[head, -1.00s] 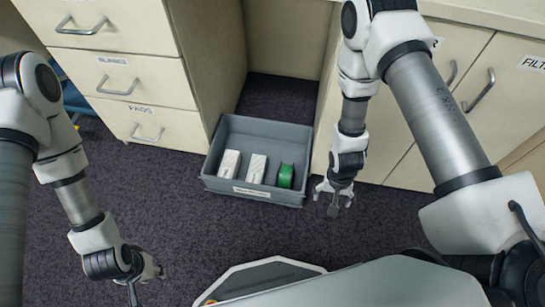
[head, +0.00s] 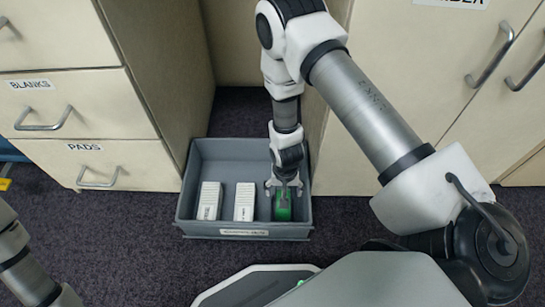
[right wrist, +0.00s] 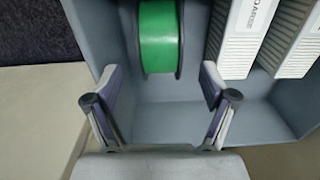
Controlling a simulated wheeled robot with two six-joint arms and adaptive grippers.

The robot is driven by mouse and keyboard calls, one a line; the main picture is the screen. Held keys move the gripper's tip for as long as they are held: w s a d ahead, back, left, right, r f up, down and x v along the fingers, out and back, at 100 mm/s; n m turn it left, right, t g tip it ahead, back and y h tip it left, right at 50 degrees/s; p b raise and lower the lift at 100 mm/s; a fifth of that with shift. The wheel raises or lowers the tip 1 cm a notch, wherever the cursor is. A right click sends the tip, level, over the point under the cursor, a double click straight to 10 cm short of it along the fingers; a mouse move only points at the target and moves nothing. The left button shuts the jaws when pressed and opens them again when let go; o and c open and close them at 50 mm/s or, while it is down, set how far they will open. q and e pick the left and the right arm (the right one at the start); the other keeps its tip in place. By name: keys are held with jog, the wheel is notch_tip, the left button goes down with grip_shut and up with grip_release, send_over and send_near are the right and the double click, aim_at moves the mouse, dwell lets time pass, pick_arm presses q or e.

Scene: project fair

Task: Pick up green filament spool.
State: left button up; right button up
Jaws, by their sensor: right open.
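The green filament spool (head: 283,208) stands in the right part of a grey bin (head: 245,226) on the floor. It shows clearly in the right wrist view (right wrist: 158,38), with dark flanges on both sides of the green winding. My right gripper (head: 284,187) is over the bin at the spool and partly hides it in the head view. In the right wrist view its two fingers (right wrist: 157,82) are spread apart, with the spool just beyond the gap between them and nothing held. My left arm shows only at the lower left edge, its gripper out of frame.
Two white boxes stand in the bin left of the spool: one at the far left (head: 209,200), one in the middle (head: 244,201). A drawer cabinet (head: 75,125) stands left of the bin and a cupboard (head: 400,60) right. Dark carpet (head: 120,240) is clear in front.

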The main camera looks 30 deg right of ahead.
notch_tip(320, 180, down, 8)
jog(key=b, duration=0.5)
jog(key=shift+s+a+r, duration=0.1)
jog(key=shift+r, duration=0.1)
jog(key=c, duration=1.6)
